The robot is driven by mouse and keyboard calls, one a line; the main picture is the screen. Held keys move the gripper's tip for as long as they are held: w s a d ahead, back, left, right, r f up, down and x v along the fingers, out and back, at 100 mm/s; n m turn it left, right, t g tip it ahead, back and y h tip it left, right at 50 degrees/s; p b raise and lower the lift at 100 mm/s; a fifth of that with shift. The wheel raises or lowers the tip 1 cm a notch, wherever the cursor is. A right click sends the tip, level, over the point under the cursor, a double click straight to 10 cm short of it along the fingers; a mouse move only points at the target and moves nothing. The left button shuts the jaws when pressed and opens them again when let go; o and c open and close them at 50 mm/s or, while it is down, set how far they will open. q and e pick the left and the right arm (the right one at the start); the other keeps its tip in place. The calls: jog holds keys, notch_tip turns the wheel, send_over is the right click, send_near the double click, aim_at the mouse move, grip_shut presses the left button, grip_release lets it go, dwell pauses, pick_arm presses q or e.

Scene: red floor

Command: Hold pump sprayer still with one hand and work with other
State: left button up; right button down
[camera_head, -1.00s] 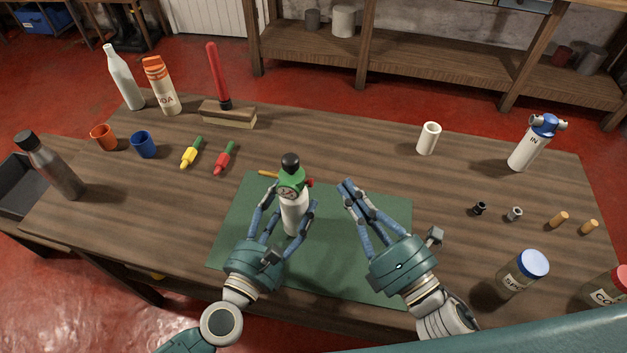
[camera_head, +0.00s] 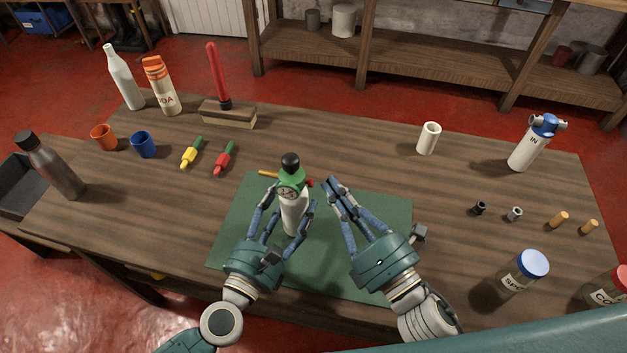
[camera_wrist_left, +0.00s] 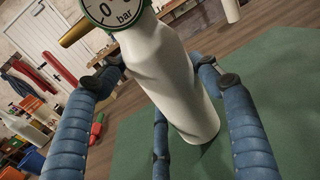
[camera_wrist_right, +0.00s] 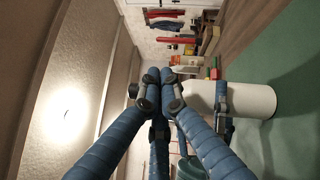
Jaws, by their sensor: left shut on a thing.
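The pump sprayer (camera_head: 293,218) has a white body, a green collar with a dial gauge, a black knob on top and a red part at its right side. It is upright over the green mat (camera_head: 385,215). My left gripper (camera_head: 291,201) is shut around the sprayer's body, below the gauge. The left wrist view shows the white body (camera_wrist_left: 172,75) between the blue fingers, and part of the gauge. My right gripper (camera_head: 333,184) is empty beside the sprayer's right side, with its fingertips together. The right wrist view shows the closed fingertips (camera_wrist_right: 160,90) near the white body (camera_wrist_right: 250,98).
A white cylinder (camera_head: 429,138) and a blue-topped sprayer (camera_head: 531,145) stand at the right. A blue-lidded jar (camera_head: 520,274) stands front right. The mat's right part is clear.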

jog(key=shift+a, duration=0.1)
dwell(0.7)
jog(key=shift+w+a, duration=0.1)
jog(key=shift+a, duration=0.2)
jog(key=shift+w+a, duration=0.15)
jog(key=shift+a, duration=0.35)
dwell(2.2)
jog(key=shift+d, duration=0.15)
dwell(0.9)
jog(key=shift+s+d, duration=0.25)
jog(key=shift+d, duration=0.5)
jog(key=shift+d, duration=0.1)
jog(key=d, duration=0.1)
jog(key=s+d, duration=0.1)
jog(key=d, duration=0.2)
jog(key=shift+s+d, duration=0.25)
jog(key=shift+s, duration=0.1)
